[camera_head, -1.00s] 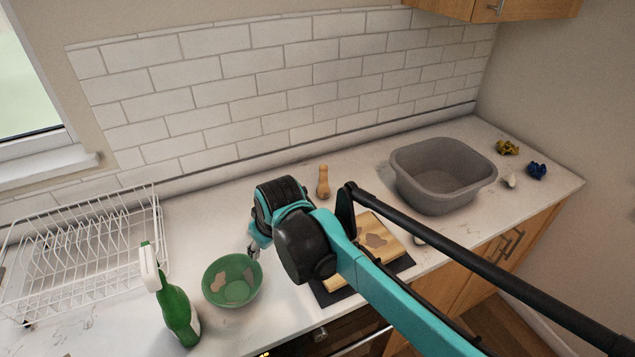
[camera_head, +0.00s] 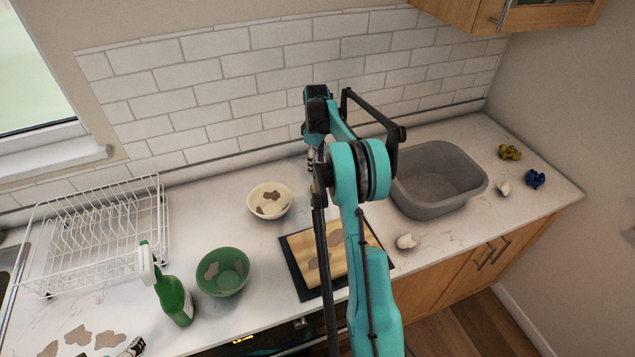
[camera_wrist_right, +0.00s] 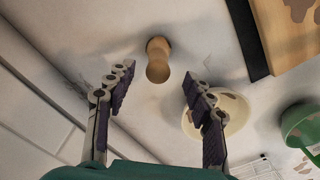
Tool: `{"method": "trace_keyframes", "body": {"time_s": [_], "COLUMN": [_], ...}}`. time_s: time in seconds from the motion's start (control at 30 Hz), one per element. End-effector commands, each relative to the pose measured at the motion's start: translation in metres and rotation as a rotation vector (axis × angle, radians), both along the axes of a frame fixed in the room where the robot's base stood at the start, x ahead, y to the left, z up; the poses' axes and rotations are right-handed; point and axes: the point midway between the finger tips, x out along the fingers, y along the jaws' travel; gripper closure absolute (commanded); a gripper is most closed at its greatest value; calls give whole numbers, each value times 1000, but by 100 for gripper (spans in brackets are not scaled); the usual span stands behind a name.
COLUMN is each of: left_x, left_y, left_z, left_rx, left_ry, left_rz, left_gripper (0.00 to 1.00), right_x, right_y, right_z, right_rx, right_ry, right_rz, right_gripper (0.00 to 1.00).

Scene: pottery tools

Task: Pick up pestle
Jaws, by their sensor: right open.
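The pestle (camera_wrist_right: 158,60) is light brown, with a rounded knob and a narrower neck. In the right wrist view it stands on the counter between and just beyond the fingertips, with no visible contact. In the head view my right arm hides it. My right gripper (camera_wrist_right: 157,78) is open and empty, its two fingers spread on either side of the pestle's line. In the head view its fingers (camera_head: 310,160) are partly hidden by the arm near the back wall. Part of my left gripper (camera_head: 131,347) shows at the bottom left edge; its jaws cannot be made out.
A stained cream bowl (camera_head: 286,203) stands left of my right arm. A green bowl (camera_head: 238,287), green spray bottle (camera_head: 174,299) and white dish rack (camera_head: 95,235) are further left. A board on a dark mat (camera_head: 298,275) lies in front. A grey basin (camera_head: 425,207) stands right.

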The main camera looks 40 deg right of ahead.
Motion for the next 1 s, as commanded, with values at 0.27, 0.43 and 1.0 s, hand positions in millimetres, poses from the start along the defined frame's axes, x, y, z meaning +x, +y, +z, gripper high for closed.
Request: {"method": "trace_keyframes", "body": {"time_s": [0.27, 0.43, 1.0], "left_x": [0, 0, 0], "left_y": [0, 0, 0], "left_z": [-6, -11, -12], "left_rx": [0, 0, 0], "left_ry": [0, 0, 0], "left_rz": [0, 0, 0], "left_gripper": [14, 14, 14], "right_x": [0, 0, 0], "right_y": [-1, -4, -3], "right_z": [-30, -56, -70], "right_rx": [-1, 0, 0], "right_ry": [0, -1, -1], "right_rz": [0, -1, -1], "right_gripper": [47, 47, 100]}}
